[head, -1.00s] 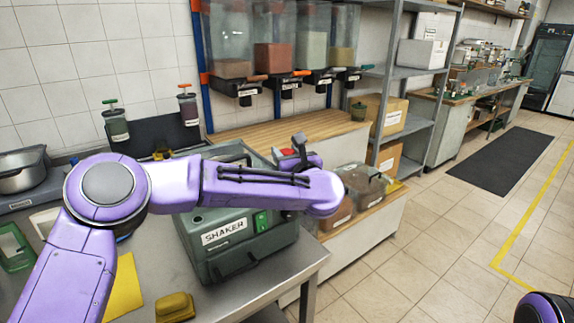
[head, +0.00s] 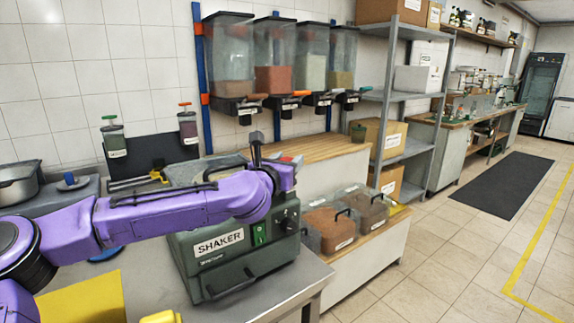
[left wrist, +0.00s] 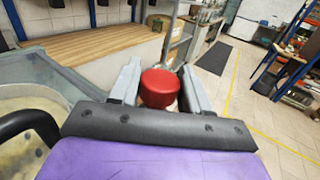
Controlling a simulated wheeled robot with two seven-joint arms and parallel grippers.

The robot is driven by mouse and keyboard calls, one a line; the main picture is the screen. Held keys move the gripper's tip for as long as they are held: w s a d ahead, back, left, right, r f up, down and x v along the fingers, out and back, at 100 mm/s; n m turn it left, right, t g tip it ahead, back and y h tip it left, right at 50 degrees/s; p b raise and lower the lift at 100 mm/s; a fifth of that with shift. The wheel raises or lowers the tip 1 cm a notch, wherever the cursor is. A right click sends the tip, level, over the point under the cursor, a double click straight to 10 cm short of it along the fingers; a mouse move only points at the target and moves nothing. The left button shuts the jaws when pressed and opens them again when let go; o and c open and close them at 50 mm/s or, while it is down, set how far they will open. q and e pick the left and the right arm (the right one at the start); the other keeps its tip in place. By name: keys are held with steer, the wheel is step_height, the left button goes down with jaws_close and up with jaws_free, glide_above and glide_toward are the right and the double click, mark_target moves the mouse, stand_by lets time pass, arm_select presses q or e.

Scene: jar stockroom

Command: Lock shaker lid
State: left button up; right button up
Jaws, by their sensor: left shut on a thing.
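The green-grey shaker (head: 235,250) stands on the metal bench, with a label, a green switch and dark knobs on its front. Its clear lid (head: 205,172) shows behind my arm, largely hidden. In the left wrist view, part of the clear lid (left wrist: 50,75) lies at the left, with a pale round shape beneath. My left gripper (left wrist: 160,90) is shut on a red knob (left wrist: 159,82), one grey finger on each side. In the head view, the left gripper is at the shaker's right rear, mostly hidden by my wrist. My right gripper is not in view.
Clear bins (head: 335,225) with brown contents stand on a low shelf right of the shaker. Hoppers (head: 273,65) hang on the wall behind, above a wooden counter (head: 315,147). A yellow sheet (head: 85,300) lies at the front left.

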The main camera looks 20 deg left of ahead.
arm_select(q)
steer(key=shift+m+h, duration=0.3)
steer(key=shift+h, duration=0.2)
steer(key=o, duration=0.9)
steer(key=shift+o, duration=0.2)
steer(key=shift+s, duration=0.1)
steer(key=s+a+b, duration=0.1)
steer(key=s+b, duration=0.1)
steer(key=s, duration=0.8)
steer(key=shift+a, duration=0.3)
steer(key=shift+s, duration=0.1)
